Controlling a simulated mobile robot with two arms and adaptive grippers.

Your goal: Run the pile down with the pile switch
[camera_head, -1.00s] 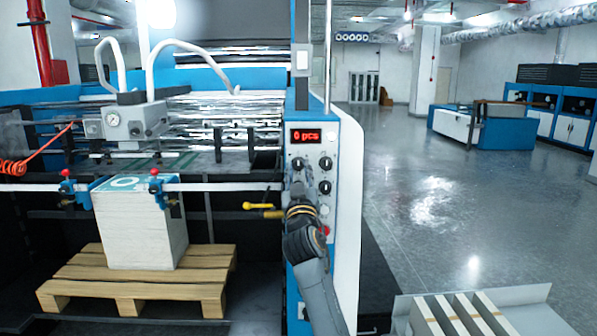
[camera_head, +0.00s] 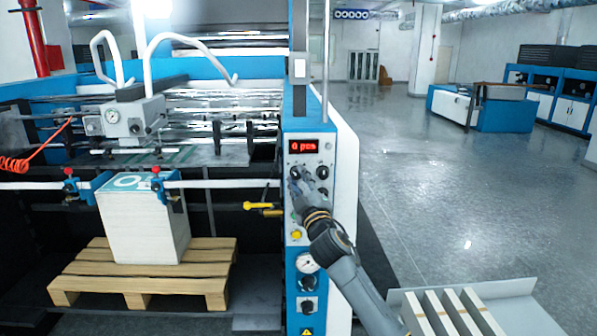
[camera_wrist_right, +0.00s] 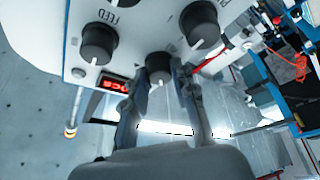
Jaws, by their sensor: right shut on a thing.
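The blue-and-white control panel (camera_head: 327,225) stands right of the machine's pile bay, with a red display (camera_head: 305,146) and several black knobs. My right gripper (camera_head: 296,178) is at the upper left knob of this panel. In the right wrist view its fingers (camera_wrist_right: 158,88) are shut on that black knob (camera_wrist_right: 158,65), one on each side. A knob beside it (camera_wrist_right: 98,42) is marked FEED; the gripped knob's own label cannot be read. The pile (camera_head: 146,225), a white stack with a teal top, sits on a wooden pallet (camera_head: 75,283). My left gripper is not in view.
A yellow-handled lever (camera_head: 262,206) sticks out just left of the panel. Below the knobs are a yellow button (camera_head: 296,235) and a gauge (camera_head: 306,262). A pale tray of boards (camera_head: 470,310) is at the lower right. The floor behind is open.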

